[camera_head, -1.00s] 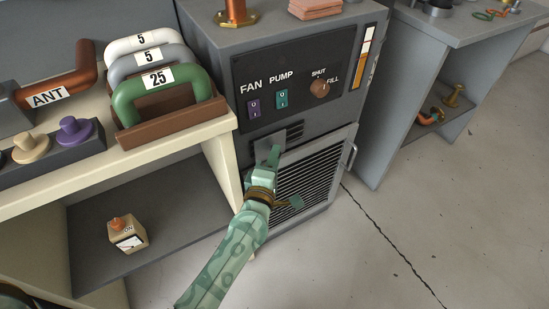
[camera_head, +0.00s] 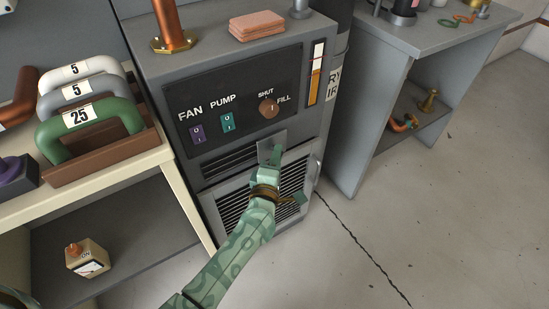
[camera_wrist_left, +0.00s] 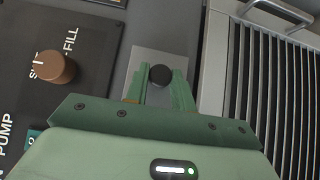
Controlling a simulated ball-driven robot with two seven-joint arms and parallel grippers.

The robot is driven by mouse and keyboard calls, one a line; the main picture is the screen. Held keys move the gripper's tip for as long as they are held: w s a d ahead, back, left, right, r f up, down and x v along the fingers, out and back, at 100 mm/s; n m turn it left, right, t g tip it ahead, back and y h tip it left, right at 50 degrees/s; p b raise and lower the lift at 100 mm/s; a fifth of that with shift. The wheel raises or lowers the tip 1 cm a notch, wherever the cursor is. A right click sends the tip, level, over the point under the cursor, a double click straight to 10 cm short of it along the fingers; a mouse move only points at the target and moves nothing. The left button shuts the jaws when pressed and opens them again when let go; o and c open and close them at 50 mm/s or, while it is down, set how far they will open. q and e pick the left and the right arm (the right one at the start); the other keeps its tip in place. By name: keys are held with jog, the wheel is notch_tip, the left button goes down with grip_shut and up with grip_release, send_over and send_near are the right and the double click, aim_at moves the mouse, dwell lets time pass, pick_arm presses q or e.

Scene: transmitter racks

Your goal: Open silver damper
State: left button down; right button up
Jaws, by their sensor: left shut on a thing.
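The silver damper (camera_head: 266,144) is a flat plate on the front of the grey cabinet, below the control panel. It stands at the right end of its slot, and dark vent slats (camera_head: 228,163) show to its left. My left gripper (camera_head: 276,156) reaches it from below and covers part of it. In the left wrist view, the damper plate (camera_wrist_left: 146,59) carries a round black knob (camera_wrist_left: 160,75). The left gripper's fingers (camera_wrist_left: 160,90) are closed around this knob. My right gripper is not in view.
The panel above has a purple fan switch (camera_head: 197,134), a teal pump switch (camera_head: 227,122) and a brown knob (camera_head: 268,107). A louvred door (camera_head: 235,202) with a handle is below. A bench (camera_head: 100,183) stands left; open floor (camera_head: 440,200) lies right.

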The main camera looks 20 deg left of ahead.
pick_arm(q)
jog(key=c, duration=1.2)
grip_release()
jog(key=shift+s, duration=0.1)
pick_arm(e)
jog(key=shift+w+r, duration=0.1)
pick_arm(q)
jog(key=s+p, duration=0.1)
jog(key=s, duration=0.4)
jog(key=s+d+p, duration=0.1)
jog(key=s+p, duration=0.1)
jog(key=s, duration=0.3)
jog(key=s+d+p, duration=0.1)
jog(key=s, duration=0.5)
jog(key=shift+p, duration=0.3)
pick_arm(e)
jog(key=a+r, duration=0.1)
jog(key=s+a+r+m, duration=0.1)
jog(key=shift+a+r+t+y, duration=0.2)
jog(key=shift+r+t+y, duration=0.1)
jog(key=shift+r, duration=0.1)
pick_arm(q)
jog(key=shift+s+f, duration=0.1)
